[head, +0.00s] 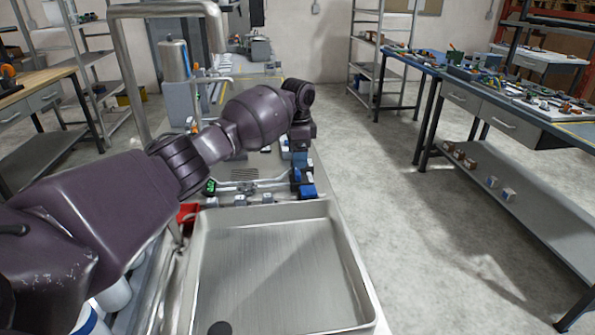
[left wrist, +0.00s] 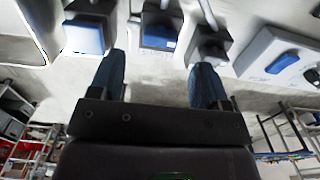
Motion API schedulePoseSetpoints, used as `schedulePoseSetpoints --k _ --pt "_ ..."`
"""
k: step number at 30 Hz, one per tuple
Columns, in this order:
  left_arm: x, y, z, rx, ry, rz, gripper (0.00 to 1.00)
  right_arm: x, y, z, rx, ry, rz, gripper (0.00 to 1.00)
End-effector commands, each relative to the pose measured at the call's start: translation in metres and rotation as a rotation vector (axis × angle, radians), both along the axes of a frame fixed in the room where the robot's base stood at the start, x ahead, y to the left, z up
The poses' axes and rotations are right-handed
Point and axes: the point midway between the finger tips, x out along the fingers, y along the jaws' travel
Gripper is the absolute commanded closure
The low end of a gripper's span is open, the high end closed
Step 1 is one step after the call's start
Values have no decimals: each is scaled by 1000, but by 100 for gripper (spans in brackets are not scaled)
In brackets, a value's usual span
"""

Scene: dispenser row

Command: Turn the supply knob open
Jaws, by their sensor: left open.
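My left gripper (head: 304,184) hangs from the arm above the far right corner of the steel basin in the head view. In the left wrist view its two blue fingers are apart, and the gripper (left wrist: 157,72) is empty. A box with a blue front (left wrist: 158,37) lies ahead, between the fingertips in the picture. A blue knob (left wrist: 285,62) sits on a pale housing to the right of the fingers. I cannot tell which blue part is the supply knob. The arm hides part of the row in the head view. My right gripper is not in view.
The steel basin (head: 275,265) is nearly empty, with a dark round spot at its near left. A red container (head: 187,213) stands by its far left corner. More dark boxes, one with a blue front (left wrist: 84,37), line the row. The floor to the right is clear.

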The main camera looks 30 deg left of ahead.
Motion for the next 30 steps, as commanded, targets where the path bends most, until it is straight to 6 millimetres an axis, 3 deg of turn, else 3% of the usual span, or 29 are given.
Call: schedulePoseSetpoints --k 3,9,23,30 --pt "0 0 -24 0 5 0 30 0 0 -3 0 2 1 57" --pt "0 0 -46 0 3 1 30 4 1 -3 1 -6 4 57" --pt "0 0 -56 0 0 0 30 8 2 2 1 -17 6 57" --pt "0 0 -55 0 0 0 65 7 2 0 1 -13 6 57"
